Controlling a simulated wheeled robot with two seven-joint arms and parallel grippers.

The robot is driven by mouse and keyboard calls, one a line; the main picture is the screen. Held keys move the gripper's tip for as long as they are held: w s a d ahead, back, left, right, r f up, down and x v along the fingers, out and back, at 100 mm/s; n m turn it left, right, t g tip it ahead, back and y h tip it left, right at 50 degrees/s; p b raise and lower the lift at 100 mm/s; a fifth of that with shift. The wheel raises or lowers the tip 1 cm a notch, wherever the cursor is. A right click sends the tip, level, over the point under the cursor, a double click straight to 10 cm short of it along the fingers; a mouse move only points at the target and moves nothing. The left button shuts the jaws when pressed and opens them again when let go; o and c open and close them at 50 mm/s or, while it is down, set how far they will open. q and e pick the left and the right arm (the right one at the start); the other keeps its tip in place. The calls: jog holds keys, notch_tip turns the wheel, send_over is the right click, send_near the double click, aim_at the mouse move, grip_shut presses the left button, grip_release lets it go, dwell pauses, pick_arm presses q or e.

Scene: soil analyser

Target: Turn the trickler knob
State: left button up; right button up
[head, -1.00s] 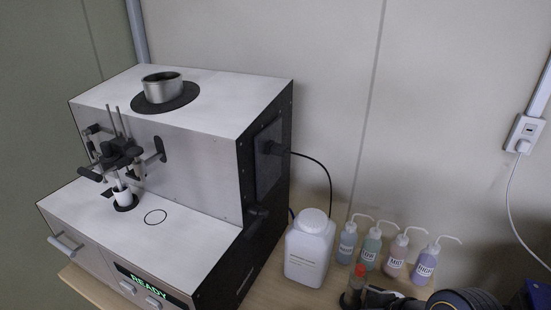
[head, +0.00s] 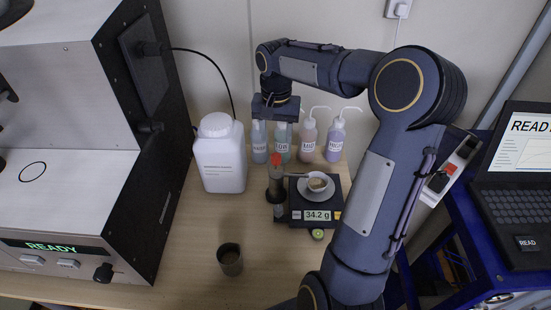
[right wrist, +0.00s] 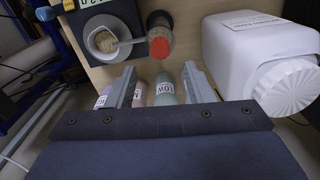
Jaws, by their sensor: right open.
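The trickler (head: 275,188) is a dark upright cylinder on the wooden bench with a red knob (head: 276,160) on top. It stands beside the left edge of a black balance (head: 327,213) that reads 34.2 g. A white dish (head: 317,188) with brown material sits on the balance. My right gripper (head: 276,116) is above and behind the trickler; its fingers are hard to make out in the head view. In the right wrist view the gripper (right wrist: 160,82) is open and empty, and the red knob (right wrist: 160,47) lies just beyond its fingertips, apart from them. My left gripper is out of view.
A white jug (head: 219,160) stands left of the trickler, and several wash bottles (head: 308,140) stand behind it. A dark cup (head: 230,260) is on the bench in front. The analyser (head: 60,130) fills the left; a laptop (head: 520,180) is at right.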

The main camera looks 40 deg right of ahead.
aim_at(276, 155)
jog(key=shift+w+d+f, duration=0.15)
jog(key=shift+d+f, duration=0.05)
jog(key=shift+f, duration=0.2)
notch_tip(276, 155, down, 7)
jog(key=shift+a+f, duration=0.1)
jog(key=shift+f, duration=0.05)
jog(key=c, duration=1)
jog(key=shift+n, duration=0.3)
jog(key=n, duration=0.3)
jog(key=shift+n+p, duration=0.4)
jog(key=n, duration=0.4)
jog(key=shift+n, duration=0.4)
